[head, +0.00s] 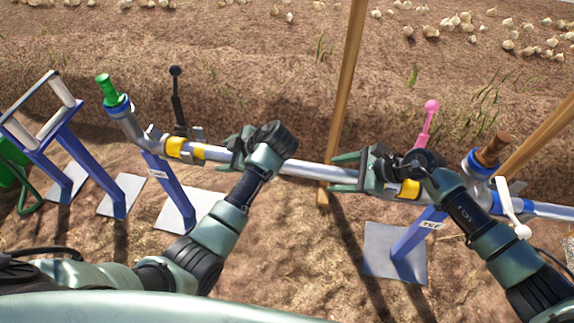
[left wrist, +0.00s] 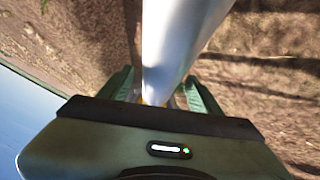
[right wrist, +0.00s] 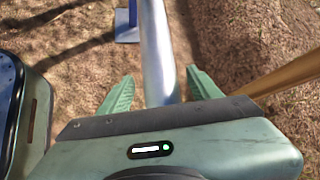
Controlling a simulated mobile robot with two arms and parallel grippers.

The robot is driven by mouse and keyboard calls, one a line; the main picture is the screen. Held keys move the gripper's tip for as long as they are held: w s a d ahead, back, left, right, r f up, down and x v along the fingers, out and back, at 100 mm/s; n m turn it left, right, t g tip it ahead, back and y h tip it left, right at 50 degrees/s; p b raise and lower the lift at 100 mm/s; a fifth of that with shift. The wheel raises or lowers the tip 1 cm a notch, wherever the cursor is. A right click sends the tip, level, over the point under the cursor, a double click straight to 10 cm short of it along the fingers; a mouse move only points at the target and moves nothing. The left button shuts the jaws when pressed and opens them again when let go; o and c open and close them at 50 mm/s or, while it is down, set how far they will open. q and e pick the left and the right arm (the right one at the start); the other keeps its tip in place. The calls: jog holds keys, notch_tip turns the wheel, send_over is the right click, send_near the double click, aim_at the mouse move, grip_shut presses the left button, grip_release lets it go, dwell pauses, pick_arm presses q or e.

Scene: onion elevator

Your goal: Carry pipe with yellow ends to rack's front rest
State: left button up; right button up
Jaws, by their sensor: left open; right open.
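The grey pipe with yellow ends (head: 306,171) lies nearly level across two blue stands, its left yellow end (head: 185,150) near a black-handled clamp and its right yellow end (head: 408,188) near a pink-handled clamp. My left gripper (head: 228,150) is open around the pipe's left part; the pipe (left wrist: 172,45) runs between its fingers in the left wrist view. My right gripper (head: 345,173) is open around the right part; the pipe (right wrist: 157,55) lies between its fingers in the right wrist view. A blue rack (head: 36,150) with pale bars stands at far left.
The black-handled clamp (head: 177,98) and pink-handled clamp (head: 427,122) stick up behind the pipe. A wooden post (head: 344,90) stands behind. Onions lie on the soil beyond.

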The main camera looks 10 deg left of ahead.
pick_arm(q)
jog(key=shift+w+a+f, duration=0.15)
jog(key=shift+a+f, duration=0.3)
jog(key=shift+a, duration=0.05)
pick_arm(e)
jog(key=shift+w+a+f, duration=0.15)
jog(key=shift+a+f, duration=0.3)
jog(key=shift+a, duration=0.05)
pick_arm(q)
grip_shut()
pick_arm(e)
grip_shut()
